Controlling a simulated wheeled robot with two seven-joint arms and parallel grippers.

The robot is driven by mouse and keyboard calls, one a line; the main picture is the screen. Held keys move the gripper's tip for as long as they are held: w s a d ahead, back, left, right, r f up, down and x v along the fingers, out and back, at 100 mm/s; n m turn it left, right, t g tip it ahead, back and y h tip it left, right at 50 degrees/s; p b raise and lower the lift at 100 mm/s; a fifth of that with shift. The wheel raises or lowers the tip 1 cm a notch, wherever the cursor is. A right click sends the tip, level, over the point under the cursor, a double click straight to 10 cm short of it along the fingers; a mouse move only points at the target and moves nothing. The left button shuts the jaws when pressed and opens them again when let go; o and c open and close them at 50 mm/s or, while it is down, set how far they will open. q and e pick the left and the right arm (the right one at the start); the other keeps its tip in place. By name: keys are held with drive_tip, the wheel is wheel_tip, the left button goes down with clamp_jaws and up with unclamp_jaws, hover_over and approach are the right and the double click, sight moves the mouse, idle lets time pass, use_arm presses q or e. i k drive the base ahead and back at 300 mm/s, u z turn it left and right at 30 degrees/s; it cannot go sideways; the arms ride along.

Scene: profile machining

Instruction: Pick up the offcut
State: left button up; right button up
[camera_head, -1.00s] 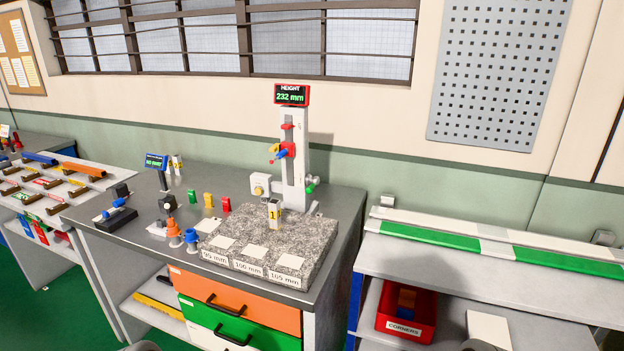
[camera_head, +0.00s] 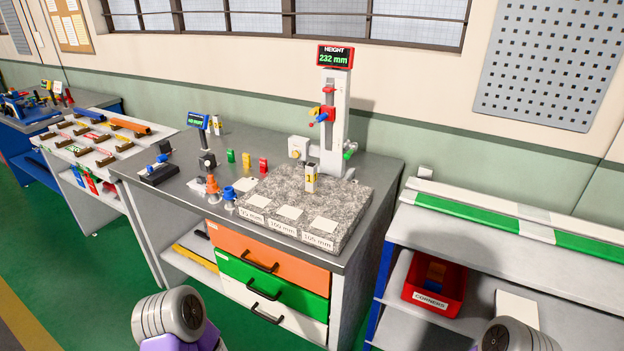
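No piece in the head view can be told for certain as the offcut. Short profile lengths lie on the white rack (camera_head: 103,148) at the left, among them an orange one (camera_head: 131,126) and a blue one (camera_head: 90,115). A red bin (camera_head: 434,286) labelled CORNERS on the right shelf holds orange and blue pieces (camera_head: 435,272). Parts of my arms show at the bottom edge, left of centre and at the right. Neither gripper is in view.
The grey bench (camera_head: 378,176) in the middle bears a height gauge (camera_head: 333,125) reading 232 mm, a granite plate (camera_head: 335,199) and several small tools. Drawers (camera_head: 266,256) are below it. A shelf unit (camera_head: 470,229) stands at right. Green floor at lower left is clear.

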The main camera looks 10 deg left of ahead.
sight(311, 169)
drive_tip(key=u, duration=0.55)
drive_tip(key=k, duration=0.65)
drive_tip(key=u, duration=0.9)
drive_tip(key=i, duration=1.45)
drive_tip(key=z, duration=0.95)
